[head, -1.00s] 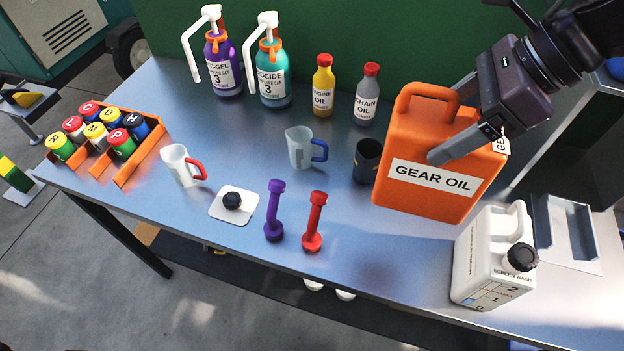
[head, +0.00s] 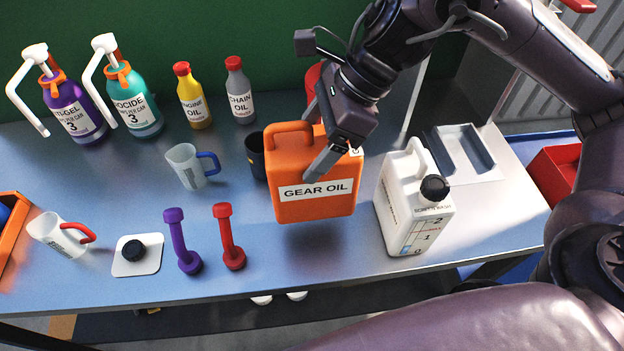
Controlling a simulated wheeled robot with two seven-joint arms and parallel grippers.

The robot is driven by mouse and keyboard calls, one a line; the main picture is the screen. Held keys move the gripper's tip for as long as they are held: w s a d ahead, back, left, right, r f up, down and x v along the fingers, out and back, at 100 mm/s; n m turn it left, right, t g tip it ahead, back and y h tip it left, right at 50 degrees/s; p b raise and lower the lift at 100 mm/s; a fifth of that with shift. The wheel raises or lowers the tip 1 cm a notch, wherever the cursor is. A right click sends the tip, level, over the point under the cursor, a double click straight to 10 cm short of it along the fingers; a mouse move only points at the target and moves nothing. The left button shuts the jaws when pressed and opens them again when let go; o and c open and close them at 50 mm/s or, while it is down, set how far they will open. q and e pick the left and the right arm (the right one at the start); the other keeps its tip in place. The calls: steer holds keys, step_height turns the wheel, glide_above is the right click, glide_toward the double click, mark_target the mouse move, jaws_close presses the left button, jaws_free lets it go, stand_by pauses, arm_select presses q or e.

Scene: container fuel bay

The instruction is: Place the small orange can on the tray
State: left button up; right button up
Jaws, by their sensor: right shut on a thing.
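The orange can (head: 288,164), labelled GEAR OIL, is above the middle of the bench with its handle up. My right gripper (head: 312,143) is shut on it, with one finger across the front and the other largely hidden behind. A shadow lies below the can, and it appears to be slightly off the bench. A grey tray-like holder with a recess (head: 479,174) sits at the right end of the bench, to the right of the can and beyond the white jug. My left gripper is not in view.
A white screen-wash jug (head: 400,204) stands just right of the can. A dark cup (head: 256,163) is close at its left, partly hidden. Bottles and pumps line the back. A red box (head: 553,172) is far right.

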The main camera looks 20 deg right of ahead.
step_height(320, 180, down, 3)
steer(key=shift+f+b, duration=0.1)
steer(key=shift+b, duration=0.25)
step_height(320, 180, down, 5)
steer(key=shift+r+b, duration=0.15)
steer(key=shift+b, duration=0.2)
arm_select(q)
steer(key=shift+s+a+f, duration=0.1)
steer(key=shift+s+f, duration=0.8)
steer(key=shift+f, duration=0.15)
arm_select(e)
steer(key=o, duration=2)
steer(key=shift+o, duration=0.2)
